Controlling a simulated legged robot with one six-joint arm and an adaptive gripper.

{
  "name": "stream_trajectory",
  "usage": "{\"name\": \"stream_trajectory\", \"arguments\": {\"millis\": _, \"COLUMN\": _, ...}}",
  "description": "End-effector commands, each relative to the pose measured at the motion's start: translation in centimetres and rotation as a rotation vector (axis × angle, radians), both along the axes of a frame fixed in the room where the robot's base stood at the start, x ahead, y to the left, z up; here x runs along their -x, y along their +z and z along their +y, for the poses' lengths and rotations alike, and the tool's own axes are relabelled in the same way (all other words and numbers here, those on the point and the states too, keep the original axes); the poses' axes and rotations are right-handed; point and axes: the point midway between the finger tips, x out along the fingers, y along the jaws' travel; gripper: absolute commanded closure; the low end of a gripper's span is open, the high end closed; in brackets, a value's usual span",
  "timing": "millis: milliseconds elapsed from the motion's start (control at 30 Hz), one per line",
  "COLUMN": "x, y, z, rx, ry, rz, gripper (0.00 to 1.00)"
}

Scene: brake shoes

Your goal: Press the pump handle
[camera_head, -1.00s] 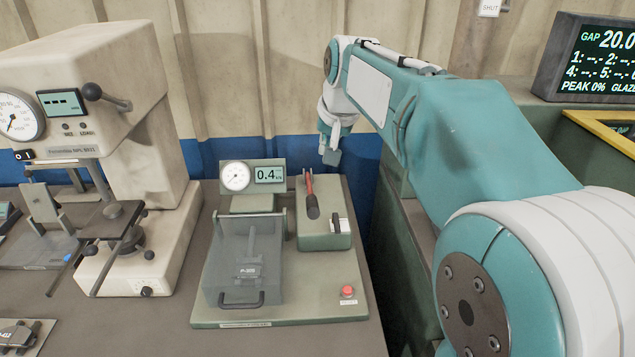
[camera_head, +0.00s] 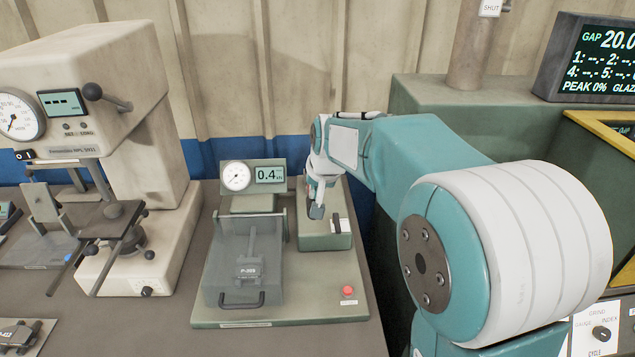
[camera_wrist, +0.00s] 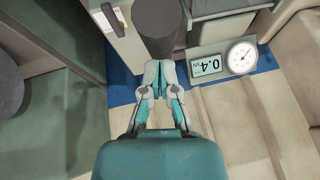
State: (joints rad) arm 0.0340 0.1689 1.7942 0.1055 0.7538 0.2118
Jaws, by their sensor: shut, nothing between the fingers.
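The handle belongs to the green pump block (camera_head: 325,241) at the right rear of the green test rig (camera_head: 320,306). The rig's display (camera_head: 270,175) reads 0.4 beside a round gauge (camera_head: 236,176).
A clear-covered chamber (camera_head: 230,278) holds a dark part left of the pump. A red button (camera_head: 348,291) sits at the rig's front right. A large cream press (camera_head: 100,90) stands left. A green cabinet (camera_head: 430,100) and a dark readout screen (camera_head: 590,60) are at right.

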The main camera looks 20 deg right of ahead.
Motion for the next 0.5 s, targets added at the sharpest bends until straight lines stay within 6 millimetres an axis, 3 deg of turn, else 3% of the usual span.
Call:
{"name": "stream_trajectory", "arguments": {"millis": 300, "x": 0.1, "y": -0.3, "z": 0.0, "rx": 0.0, "ry": 0.0, "rz": 0.001, "gripper": 1.0}}
{"name": "stream_trajectory", "arguments": {"millis": 500, "x": 1.6, "y": -3.4, "z": 0.3, "rx": -0.001, "ry": 0.001, "rz": 0.007, "gripper": 1.0}}
